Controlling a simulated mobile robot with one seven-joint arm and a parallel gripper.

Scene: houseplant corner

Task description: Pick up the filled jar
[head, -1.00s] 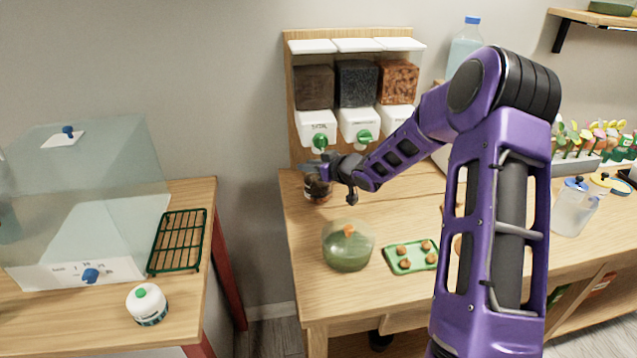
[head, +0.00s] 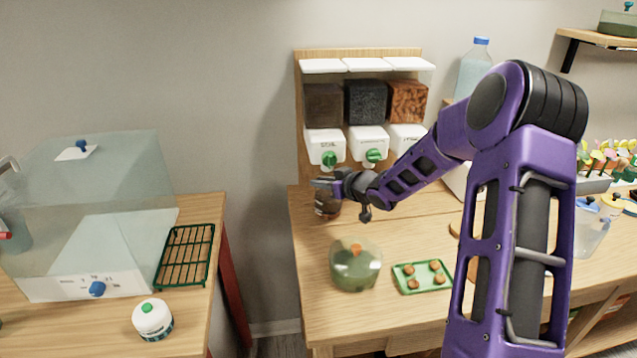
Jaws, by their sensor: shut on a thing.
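The filled jar (head: 326,205) is a small container with dark brown contents, below the left dispenser with the green knob. My gripper (head: 326,187) is at the top of the jar and shut on it. The gripper and wrist hide the jar's upper part. I cannot tell whether the jar's base touches the table.
The dispenser rack (head: 365,110) stands right behind the jar. A glass jar with an orange knob (head: 355,268) and a green tray with brown pellets (head: 421,277) are in front on the wooden table. A clear box (head: 90,200), green rack (head: 186,257) and white pot (head: 152,318) stand left.

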